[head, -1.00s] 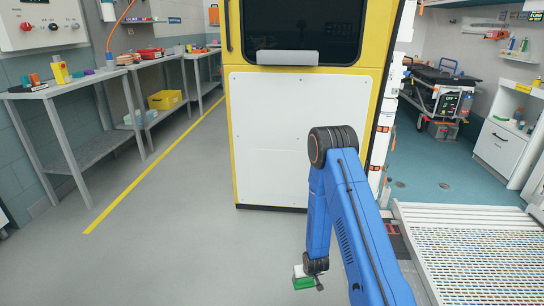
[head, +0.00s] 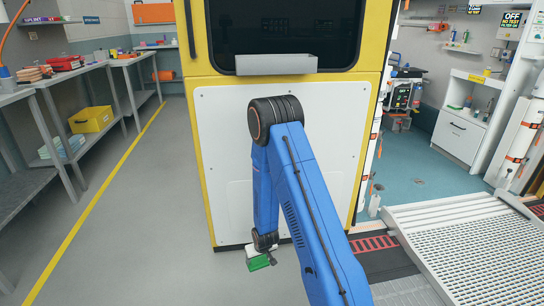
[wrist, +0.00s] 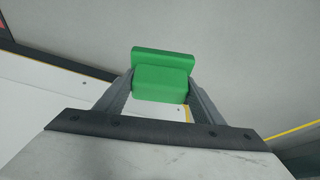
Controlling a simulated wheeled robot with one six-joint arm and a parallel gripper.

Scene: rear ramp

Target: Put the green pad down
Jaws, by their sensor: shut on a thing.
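The green pad (wrist: 162,78) is held between the two fingers of my gripper (wrist: 160,88) in the wrist view. It is a bright green block with a stepped shape. In the head view the green pad (head: 260,262) shows small, below the end of my blue arm, in front of the white panel's foot. My gripper (head: 256,251) is shut on it there, partly hidden by my wrist. The pad is over the grey floor; its exact height above the floor cannot be told.
A yellow and white vehicle door (head: 240,150) stands close ahead. A perforated ramp (head: 470,240) lies to the right. Grey workbenches (head: 65,80) with several items and a yellow bin (head: 90,120) line the left. The floor (head: 130,220) between benches and door is clear.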

